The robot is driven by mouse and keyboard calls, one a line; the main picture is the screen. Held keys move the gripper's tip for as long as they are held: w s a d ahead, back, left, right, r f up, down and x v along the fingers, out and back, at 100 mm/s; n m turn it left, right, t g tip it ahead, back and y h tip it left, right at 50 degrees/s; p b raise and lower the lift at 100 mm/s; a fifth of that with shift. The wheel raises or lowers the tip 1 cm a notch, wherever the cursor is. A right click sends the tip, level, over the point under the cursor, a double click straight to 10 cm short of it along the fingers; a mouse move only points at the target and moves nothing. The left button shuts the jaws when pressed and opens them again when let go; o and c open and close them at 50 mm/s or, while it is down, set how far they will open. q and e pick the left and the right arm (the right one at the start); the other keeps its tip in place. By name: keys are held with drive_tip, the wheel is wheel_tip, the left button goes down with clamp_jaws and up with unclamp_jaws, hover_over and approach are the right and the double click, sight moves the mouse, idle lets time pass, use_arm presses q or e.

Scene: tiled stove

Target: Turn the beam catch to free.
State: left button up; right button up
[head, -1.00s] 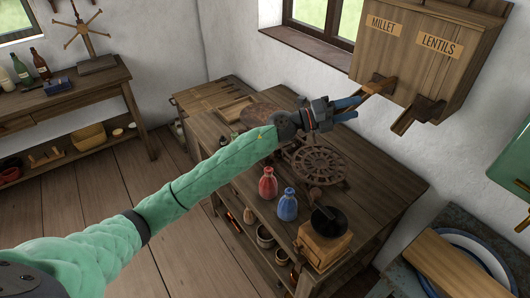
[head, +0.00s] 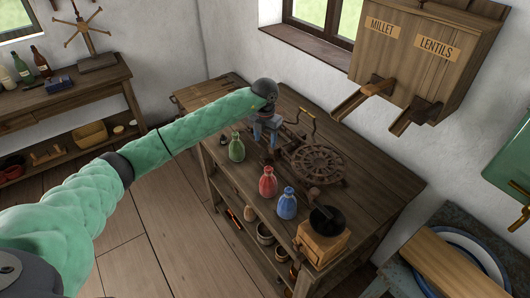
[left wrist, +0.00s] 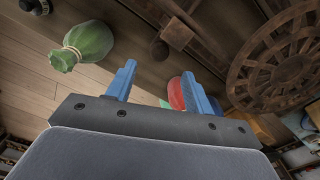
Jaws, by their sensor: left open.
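A dark iron scale with a round slatted platform (head: 317,163) stands on the wooden workbench; the platform also shows in the left wrist view (left wrist: 282,58). A thin brass-coloured handle (head: 310,122) rises behind it. In the left wrist view a dark bar with a small knob (left wrist: 160,48) lies beyond my fingers. I cannot tell which part is the beam catch. My left gripper (head: 266,142) points down over the bench, left of the platform; its blue fingers are apart and empty in the left wrist view (left wrist: 162,82). My forearm hides part of the scale. My right gripper is out of view.
A green bag (head: 236,148), a red bag (head: 268,182) and a blue bag (head: 287,204) stand along the bench's front edge. A coffee grinder (head: 322,240) stands at the near corner. A millet and lentils dispenser (head: 425,50) hangs on the wall.

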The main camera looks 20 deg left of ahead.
sight(265, 155)
use_arm(q)
drive_tip(key=shift+f+p, duration=0.35)
drive_tip(key=shift+f, duration=0.1)
wheel_tip(265, 155, down, 6)
drive_tip(key=p, duration=0.2)
drive_tip(key=shift+r+p, duration=0.1)
drive_tip(key=shift+p, duration=0.2)
drive_tip(key=shift+f, duration=0.5)
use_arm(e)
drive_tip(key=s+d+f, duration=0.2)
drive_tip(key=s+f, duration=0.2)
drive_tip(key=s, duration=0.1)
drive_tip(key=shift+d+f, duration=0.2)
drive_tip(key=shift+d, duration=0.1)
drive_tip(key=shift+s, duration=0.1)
use_arm(q)
drive_tip(key=c, duration=1)
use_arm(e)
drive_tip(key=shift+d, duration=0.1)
